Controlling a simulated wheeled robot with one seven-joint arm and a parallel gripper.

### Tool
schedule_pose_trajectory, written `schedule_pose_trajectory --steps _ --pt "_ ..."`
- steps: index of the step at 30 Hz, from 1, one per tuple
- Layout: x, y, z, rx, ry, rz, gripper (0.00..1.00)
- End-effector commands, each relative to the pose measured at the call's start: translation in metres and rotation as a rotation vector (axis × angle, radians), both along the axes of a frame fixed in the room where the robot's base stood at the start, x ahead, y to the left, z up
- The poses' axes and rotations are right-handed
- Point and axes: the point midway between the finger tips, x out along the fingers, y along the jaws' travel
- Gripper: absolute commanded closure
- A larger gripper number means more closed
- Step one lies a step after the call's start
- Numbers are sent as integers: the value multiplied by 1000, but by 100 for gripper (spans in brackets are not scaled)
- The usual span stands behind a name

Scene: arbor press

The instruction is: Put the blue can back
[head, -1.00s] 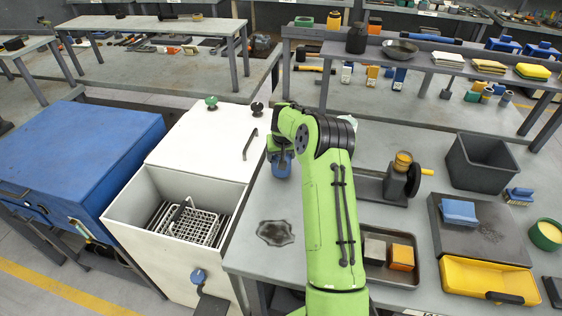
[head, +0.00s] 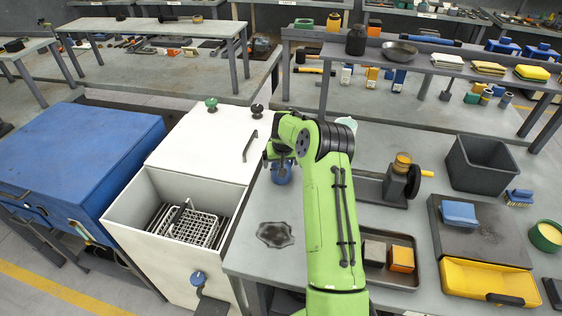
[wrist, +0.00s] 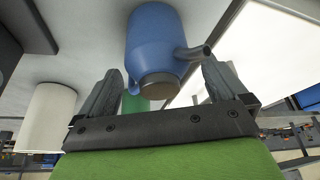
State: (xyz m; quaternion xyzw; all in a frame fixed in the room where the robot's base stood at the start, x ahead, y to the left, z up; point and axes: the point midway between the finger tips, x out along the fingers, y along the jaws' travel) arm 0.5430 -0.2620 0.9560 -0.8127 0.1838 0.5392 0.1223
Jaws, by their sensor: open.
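The blue can (head: 281,173) stands on the grey bench near the white cabinet's right edge, partly hidden by my gripper (head: 280,154) above it. In the wrist view the blue can (wrist: 153,38) shows a side spout and a dark brownish end facing my gripper (wrist: 163,86). The jaws are open, one finger on each side of that end. The can's end looks free of both fingers; the spout tip is close to the right finger.
The white cabinet (head: 212,133) with an open bin holding a grey rack (head: 197,226) stands left. A tray with two blocks (head: 412,255) and a small press (head: 400,183) are right of my arm. A white cylinder (wrist: 45,122) shows in the wrist view.

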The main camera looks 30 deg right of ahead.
Motion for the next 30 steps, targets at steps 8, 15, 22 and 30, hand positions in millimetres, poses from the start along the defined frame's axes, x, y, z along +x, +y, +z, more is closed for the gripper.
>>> schedule_pose_trajectory --steps 8,15,22,30 --pt "-25 11 70 -6 -5 0 1" --pt "-40 18 105 -3 -3 -1 1" --pt "-63 76 165 -59 -1 102 1" --pt "-169 180 246 -125 -11 256 1"
